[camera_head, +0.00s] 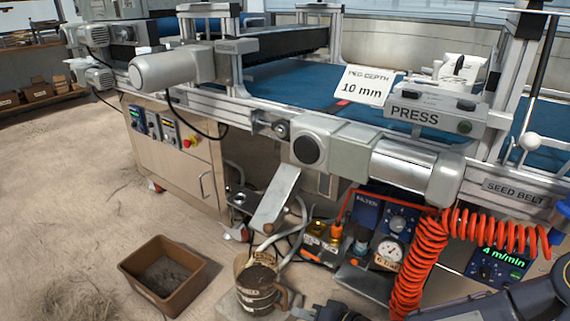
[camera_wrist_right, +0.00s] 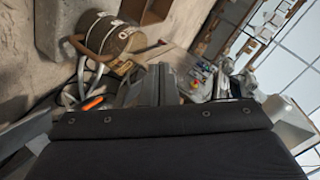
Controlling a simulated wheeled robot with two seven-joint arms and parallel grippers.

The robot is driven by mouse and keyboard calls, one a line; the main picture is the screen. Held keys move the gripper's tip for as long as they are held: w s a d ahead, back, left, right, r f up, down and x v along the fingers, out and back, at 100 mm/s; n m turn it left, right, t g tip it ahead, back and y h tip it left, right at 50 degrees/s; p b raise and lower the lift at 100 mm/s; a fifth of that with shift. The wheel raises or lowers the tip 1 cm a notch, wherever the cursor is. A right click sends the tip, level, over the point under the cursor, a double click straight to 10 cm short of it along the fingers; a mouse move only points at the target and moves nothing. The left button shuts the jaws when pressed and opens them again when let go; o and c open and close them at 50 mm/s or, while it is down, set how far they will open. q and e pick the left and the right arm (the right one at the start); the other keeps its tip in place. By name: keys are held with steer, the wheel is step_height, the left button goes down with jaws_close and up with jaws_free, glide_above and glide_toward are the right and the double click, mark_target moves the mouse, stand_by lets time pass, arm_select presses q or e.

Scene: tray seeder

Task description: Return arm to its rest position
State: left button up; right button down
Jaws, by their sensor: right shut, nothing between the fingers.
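My right gripper (camera_head: 308,313) shows at the bottom edge of the head view, low in front of the seeder. Its dark arm comes in from the lower right corner. In the right wrist view its two grey fingers (camera_wrist_right: 152,86) are together with nothing between them. A metal pail (camera_head: 257,288) with a brown handle stands just left of the gripper, under the sloping metal chute (camera_head: 276,198). The pail also shows beyond the fingers in the wrist view (camera_wrist_right: 112,40). My left gripper is not in the head view.
The tray seeder with its blue belt (camera_head: 300,82) and PRESS box (camera_head: 433,113) fills the back. An orange coiled hose (camera_head: 408,285) hangs near my right arm. A brown bin (camera_head: 163,275) sits on the floor at left. The floor at far left is mostly open.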

steer(key=s+d+r+n+g+h, duration=0.1)
steer(key=s+d+r+h, duration=0.1)
steer(key=s+d+h, duration=0.3)
steer(key=s+d+r+g+h, duration=0.1)
steer(key=d+r+h, duration=0.15)
steer(key=d, duration=0.55)
steer(key=s+d+r+m+p, duration=0.2)
steer(key=s+d+r, duration=0.1)
steer(key=s+r, duration=0.85)
step_height(320, 180, up, 36)
steer(key=s+p, duration=0.1)
steer(key=p, duration=3.6)
steer(key=shift+d+r+n+y+p, duration=0.2)
steer(key=shift+n+y+p, duration=0.1)
steer(key=shift+y+p, duration=0.1)
